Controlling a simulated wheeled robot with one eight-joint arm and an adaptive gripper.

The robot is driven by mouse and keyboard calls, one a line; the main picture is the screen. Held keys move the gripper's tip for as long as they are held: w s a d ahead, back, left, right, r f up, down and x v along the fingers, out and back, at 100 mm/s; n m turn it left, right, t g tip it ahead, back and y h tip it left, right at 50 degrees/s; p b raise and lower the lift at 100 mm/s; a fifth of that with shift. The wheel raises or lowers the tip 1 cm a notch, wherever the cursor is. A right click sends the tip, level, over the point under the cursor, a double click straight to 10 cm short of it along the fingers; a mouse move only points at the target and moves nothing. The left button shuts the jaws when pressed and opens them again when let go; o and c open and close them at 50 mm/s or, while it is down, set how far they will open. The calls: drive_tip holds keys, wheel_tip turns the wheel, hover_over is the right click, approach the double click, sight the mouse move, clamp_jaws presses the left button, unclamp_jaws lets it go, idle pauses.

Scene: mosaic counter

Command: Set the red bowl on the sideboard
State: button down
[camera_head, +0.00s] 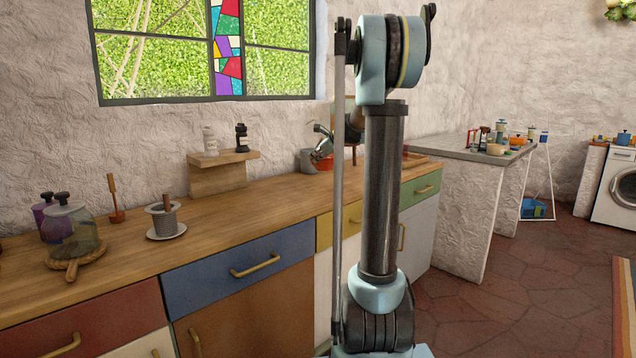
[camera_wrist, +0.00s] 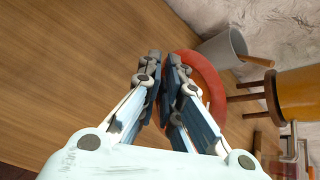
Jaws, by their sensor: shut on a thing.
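The red bowl (camera_wrist: 207,72) shows in the wrist view as a round red rim around and beyond my fingertips. My gripper (camera_wrist: 161,62) is shut on its near rim, and my fingers hide part of the bowl. In the head view a small part of the red bowl (camera_head: 325,164) shows just below my gripper (camera_head: 321,152), left of my arm. The wooden top of the long sideboard-like counter (camera_head: 280,187) is below it. I cannot tell whether the bowl touches this top. The wood (camera_wrist: 70,70) fills the left of the wrist view.
A grey cup (camera_wrist: 220,48) stands right beside the bowl, near the wall. An orange object on wooden legs (camera_wrist: 298,95) is to the right. A wooden riser (camera_head: 218,175) with two small jars stands further left on the counter. The wood between is clear.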

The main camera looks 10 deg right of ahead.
drive_tip(key=shift+d+f, duration=0.15)
drive_tip(key=shift+f, duration=4)
drive_tip(key=c, duration=1.7)
unclamp_jaws()
drive_tip(key=v, duration=1.2)
drive_tip(key=s+a+f+n+g+h, duration=0.1)
drive_tip(key=s+a+f+n, duration=0.2)
drive_tip(key=s, duration=0.5)
drive_tip(key=s+a+f+n+g, duration=0.1)
drive_tip(key=s+f+n+g, duration=0.1)
drive_tip(key=s+f+n, duration=0.35)
drive_tip(key=s+a+f+n+g+h, duration=0.15)
drive_tip(key=s+n, duration=0.25)
drive_tip(key=s, duration=0.7)
drive_tip(key=s+d+f+n+g+h, duration=0.1)
drive_tip(key=s+f+n, duration=0.2)
drive_tip(key=s, duration=0.3)
drive_tip(key=s+d+f+n+g+h, duration=0.1)
drive_tip(key=s+f+n, duration=0.3)
drive_tip(key=s, duration=0.3)
drive_tip(key=s+f+n+g+h, duration=0.1)
drive_tip(key=s+f+n, duration=0.3)
drive_tip(key=s+f, duration=0.2)
drive_tip(key=shift+s+d, duration=0.4)
drive_tip(key=shift+s, duration=0.2)
